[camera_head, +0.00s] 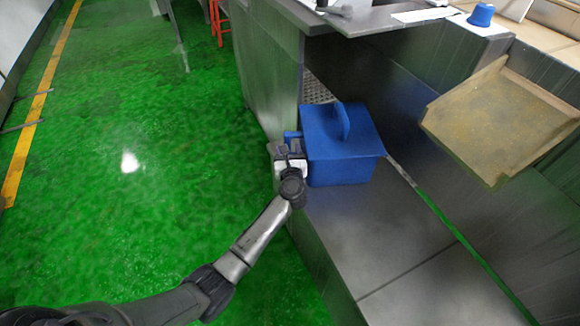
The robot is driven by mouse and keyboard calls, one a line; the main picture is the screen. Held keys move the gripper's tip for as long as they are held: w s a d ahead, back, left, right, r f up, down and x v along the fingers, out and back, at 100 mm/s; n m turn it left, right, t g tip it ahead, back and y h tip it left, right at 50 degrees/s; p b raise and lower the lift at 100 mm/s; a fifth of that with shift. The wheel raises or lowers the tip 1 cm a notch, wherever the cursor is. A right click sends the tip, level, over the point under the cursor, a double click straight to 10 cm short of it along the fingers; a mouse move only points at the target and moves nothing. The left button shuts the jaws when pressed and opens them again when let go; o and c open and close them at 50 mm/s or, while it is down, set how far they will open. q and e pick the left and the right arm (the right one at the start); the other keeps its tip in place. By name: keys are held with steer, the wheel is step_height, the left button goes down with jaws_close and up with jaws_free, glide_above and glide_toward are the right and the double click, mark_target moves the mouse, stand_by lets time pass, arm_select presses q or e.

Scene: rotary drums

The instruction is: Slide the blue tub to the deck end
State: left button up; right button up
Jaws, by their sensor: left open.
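The blue tub (352,160) stands upright on the grey metal deck (385,235), at its far part beside a perforated plate. A fin-like handle rises from its top, and a small blue piece sticks out at its left side. My left gripper (289,150) is at the tub's left side, by that small blue piece, and is open. Whether its fingers touch the tub cannot be told. My right gripper is not in view.
The deck in front of the tub is bare, with a seam across it. A tilted tan tray (500,122) hangs at the right. A grey panel (268,65) stands behind the gripper. A small blue cup (481,15) sits on the upper ledge. Green floor lies open at the left.

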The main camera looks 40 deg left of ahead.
mark_target(287, 140)
arm_select(q)
steer(key=b+x, duration=0.1)
steer(key=x, duration=0.2)
steer(key=shift+w+a+f, duration=0.15)
steer(key=shift+w+a, duration=0.05)
steer(key=shift+a, duration=0.05)
steer(key=shift+b+x, duration=0.6)
steer(key=shift+x, duration=0.25)
steer(key=shift+c, duration=0.2)
steer(key=shift+d, duration=0.1)
steer(key=shift+c, duration=0.8)
jaws_close()
